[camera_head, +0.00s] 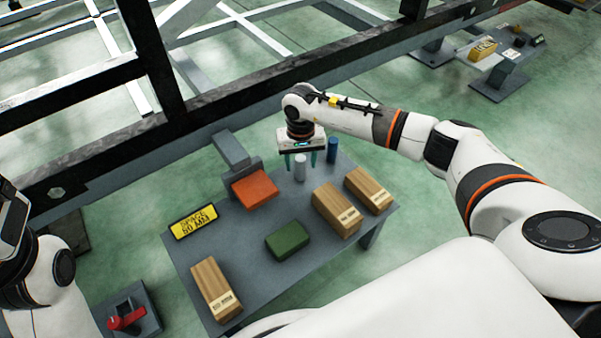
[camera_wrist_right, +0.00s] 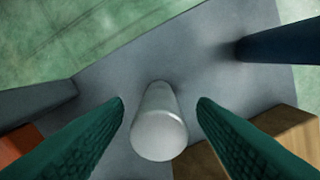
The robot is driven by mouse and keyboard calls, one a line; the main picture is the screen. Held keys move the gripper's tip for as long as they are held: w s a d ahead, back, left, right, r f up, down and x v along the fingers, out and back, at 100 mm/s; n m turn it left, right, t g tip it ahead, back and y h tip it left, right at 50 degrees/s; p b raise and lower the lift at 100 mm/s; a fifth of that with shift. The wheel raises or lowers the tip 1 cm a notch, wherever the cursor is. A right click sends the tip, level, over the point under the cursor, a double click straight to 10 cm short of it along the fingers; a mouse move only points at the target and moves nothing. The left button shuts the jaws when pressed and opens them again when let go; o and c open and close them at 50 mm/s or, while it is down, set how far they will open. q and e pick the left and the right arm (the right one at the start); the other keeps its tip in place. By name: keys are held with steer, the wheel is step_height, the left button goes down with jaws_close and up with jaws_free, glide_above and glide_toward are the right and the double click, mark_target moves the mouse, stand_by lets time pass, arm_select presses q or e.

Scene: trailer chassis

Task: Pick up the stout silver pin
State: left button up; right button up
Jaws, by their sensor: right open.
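The stout silver pin (camera_head: 300,168) stands upright on the grey table near its back edge. In the right wrist view the silver pin (camera_wrist_right: 159,125) shows from above, between the two green fingers. My right gripper (camera_head: 301,160) points down over the pin and is open. In the right wrist view the fingers of my right gripper (camera_wrist_right: 160,105) lie on either side of the pin, with a gap on each side. Part of my left arm (camera_head: 15,215) shows at the left edge; its fingers are not clearly seen.
A blue pin (camera_head: 332,150) stands close by on the right. An orange block (camera_head: 255,190) lies to the left. A green block (camera_head: 288,240), wooden blocks (camera_head: 337,210) and a yellow sign (camera_head: 194,221) are on the table (camera_head: 240,235). A dark frame beam (camera_head: 250,92) runs behind.

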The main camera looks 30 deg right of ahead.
steer(key=shift+f, duration=0.45)
jaws_close()
steer(key=shift+r, duration=0.1)
steer(key=shift+r, duration=0.1)
